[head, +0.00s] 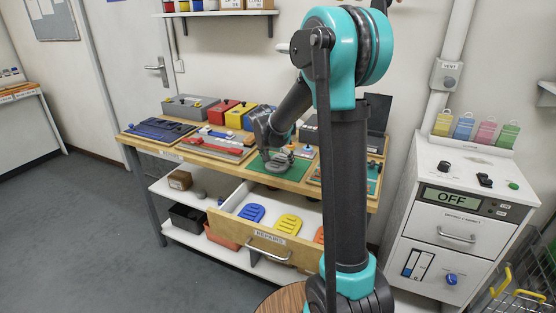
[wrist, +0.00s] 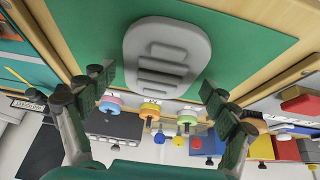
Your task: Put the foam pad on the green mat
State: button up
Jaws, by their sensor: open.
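The grey foam pad (wrist: 168,50), rounded with raised ribs, appears to lie flat on the green mat (wrist: 238,35) in the wrist view. Mat shows around its sides. In the head view, the pad (head: 279,163) is partly hidden beneath my gripper, on the green mat (head: 262,178) on the workbench. My gripper (wrist: 157,84) is open. Its two fingers are spread, one toward each side of the pad's lower end in the wrist view, with visible gaps and no grip on it.
The open drawer (head: 272,246) below the bench holds blue (head: 251,212), yellow (head: 288,224) and orange pads. A red-and-grey tray (head: 216,145) is left of the mat. Coloured boxes line the bench's back. A white cabinet (head: 455,215) stands at right.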

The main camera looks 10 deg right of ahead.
jog(key=v, duration=1.2)
jog(key=shift+r, duration=0.15)
